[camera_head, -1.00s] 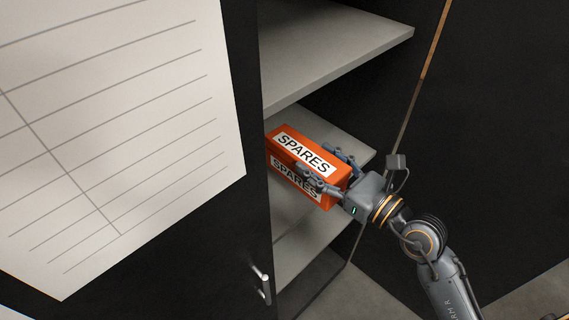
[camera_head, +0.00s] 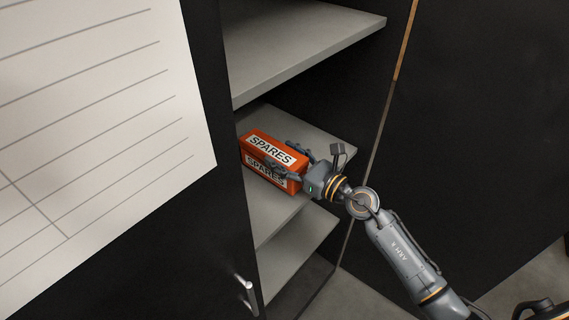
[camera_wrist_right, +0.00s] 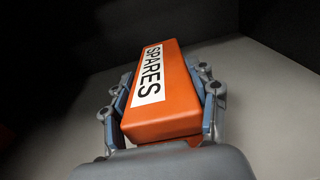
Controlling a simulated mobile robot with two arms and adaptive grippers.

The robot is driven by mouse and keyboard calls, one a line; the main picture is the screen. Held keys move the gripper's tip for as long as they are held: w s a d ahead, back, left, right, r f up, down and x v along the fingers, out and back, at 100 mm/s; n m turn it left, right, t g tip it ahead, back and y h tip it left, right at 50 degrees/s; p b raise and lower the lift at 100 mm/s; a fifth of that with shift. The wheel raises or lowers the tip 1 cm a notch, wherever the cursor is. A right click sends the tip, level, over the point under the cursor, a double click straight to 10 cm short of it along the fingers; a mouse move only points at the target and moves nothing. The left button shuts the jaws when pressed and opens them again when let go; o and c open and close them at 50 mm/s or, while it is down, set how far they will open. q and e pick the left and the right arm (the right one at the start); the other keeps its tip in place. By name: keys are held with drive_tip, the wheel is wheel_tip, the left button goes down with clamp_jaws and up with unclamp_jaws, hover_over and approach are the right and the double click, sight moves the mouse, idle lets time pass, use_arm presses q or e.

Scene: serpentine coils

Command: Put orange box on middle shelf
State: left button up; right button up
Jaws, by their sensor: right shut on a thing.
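The orange box (camera_head: 272,143) carries white SPARES labels on its top and front side. My right gripper (camera_head: 290,163) is shut on its near end, one finger on each side. In the right wrist view the box (camera_wrist_right: 163,100) lies between the fingers of the gripper (camera_wrist_right: 160,112). The box is inside the cabinet at the middle shelf (camera_head: 325,140), over or on its grey surface; I cannot tell whether it touches. The far left end of the box is close to the cabinet's door edge. My left gripper is not in view.
An upper shelf (camera_head: 300,45) is above the box and a lower shelf (camera_head: 300,247) below. A dark door (camera_head: 120,255) with a metal handle (camera_head: 247,295) and white sheet (camera_head: 90,110) stands at the left. The right part of the middle shelf is bare.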

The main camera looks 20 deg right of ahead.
drive_tip(key=shift+f, duration=0.4)
drive_tip(key=shift+f, duration=0.25)
drive_tip(key=o, duration=1.7)
drive_tip(key=shift+s, duration=0.1)
